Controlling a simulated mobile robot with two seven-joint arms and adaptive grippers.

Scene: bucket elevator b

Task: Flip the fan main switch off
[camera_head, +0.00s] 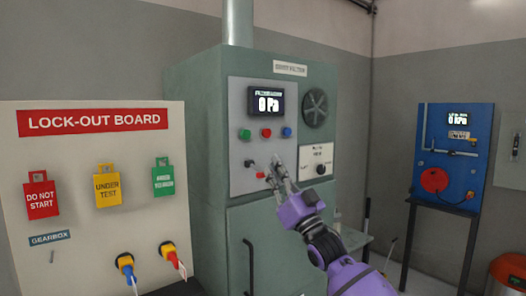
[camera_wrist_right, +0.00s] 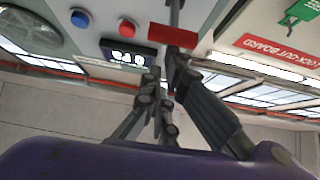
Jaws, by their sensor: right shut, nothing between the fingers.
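The green-grey cabinet has a light control panel (camera_head: 238,118) with a display (camera_head: 266,103) reading 0 Pa. Low on this panel is a small switch with a dark knob (camera_head: 249,162) and a red part (camera_head: 260,175); no label for it is legible. My right gripper (camera_head: 272,174) is shut and empty, its fingertips just right of the red part. In the right wrist view a red block (camera_wrist_right: 173,36) on a dark rod shows close to the tips of the right gripper (camera_wrist_right: 165,75). I cannot tell whether they touch. My left gripper is not in view.
Green (camera_head: 244,134), red (camera_head: 266,133) and blue (camera_head: 287,132) buttons sit above the switch. A white box with a black knob (camera_head: 320,169) is to the right. The lock-out board (camera_head: 95,120) with tags stands at left. A blue unit (camera_head: 455,150) stands at right.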

